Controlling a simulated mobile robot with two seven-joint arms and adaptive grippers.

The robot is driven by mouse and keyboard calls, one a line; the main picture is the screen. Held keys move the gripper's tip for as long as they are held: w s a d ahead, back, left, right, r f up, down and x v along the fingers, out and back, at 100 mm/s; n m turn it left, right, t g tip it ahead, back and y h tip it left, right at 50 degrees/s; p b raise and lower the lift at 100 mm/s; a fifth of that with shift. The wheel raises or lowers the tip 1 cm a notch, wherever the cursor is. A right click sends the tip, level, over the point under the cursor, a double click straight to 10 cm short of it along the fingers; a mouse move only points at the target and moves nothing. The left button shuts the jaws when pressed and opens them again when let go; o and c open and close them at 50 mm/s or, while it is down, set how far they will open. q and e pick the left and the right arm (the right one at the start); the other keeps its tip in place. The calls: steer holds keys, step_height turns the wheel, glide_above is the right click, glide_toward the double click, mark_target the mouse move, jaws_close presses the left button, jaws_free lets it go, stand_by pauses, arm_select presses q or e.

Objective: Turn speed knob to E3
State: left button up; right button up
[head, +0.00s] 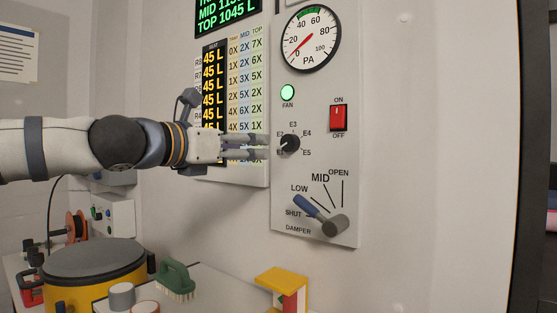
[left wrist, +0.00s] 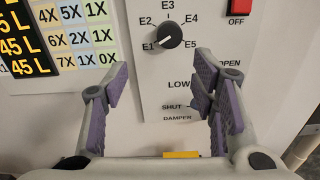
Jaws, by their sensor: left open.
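The speed knob (head: 290,143) is a round black knob on the grey control panel (head: 342,190), with labels E1 to E5 around it. In the left wrist view the knob (left wrist: 170,36) shows a white mark pointing to the lower left, at E1. My left gripper (head: 260,147) is just left of the knob in the head view, its fingers pointing towards the panel. In the left wrist view its purple-padded fingers are spread wide and empty, with the knob beyond them near the top middle. The fingers appear not to touch the knob. My right gripper is not in view.
Above the knob are a lit green fan light (head: 288,92), a red switch (head: 338,117) and a PA gauge (head: 310,40). Below is a damper lever (head: 320,215) with a blue grip. A bench with a yellow drum (head: 95,290) and green brush (head: 175,278) stands lower left.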

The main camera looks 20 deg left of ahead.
mark_target(287, 142)
arm_select(q)
steer(key=x, duration=0.3)
steer(key=d+r+x, duration=0.1)
steer(key=x, duration=0.5)
steer(key=shift+s+d+r, duration=0.15)
steer(key=shift+d, duration=0.2)
steer(key=shift+w+d, duration=0.25)
steer(key=shift+w, duration=0.45)
steer(key=c, duration=1.2)
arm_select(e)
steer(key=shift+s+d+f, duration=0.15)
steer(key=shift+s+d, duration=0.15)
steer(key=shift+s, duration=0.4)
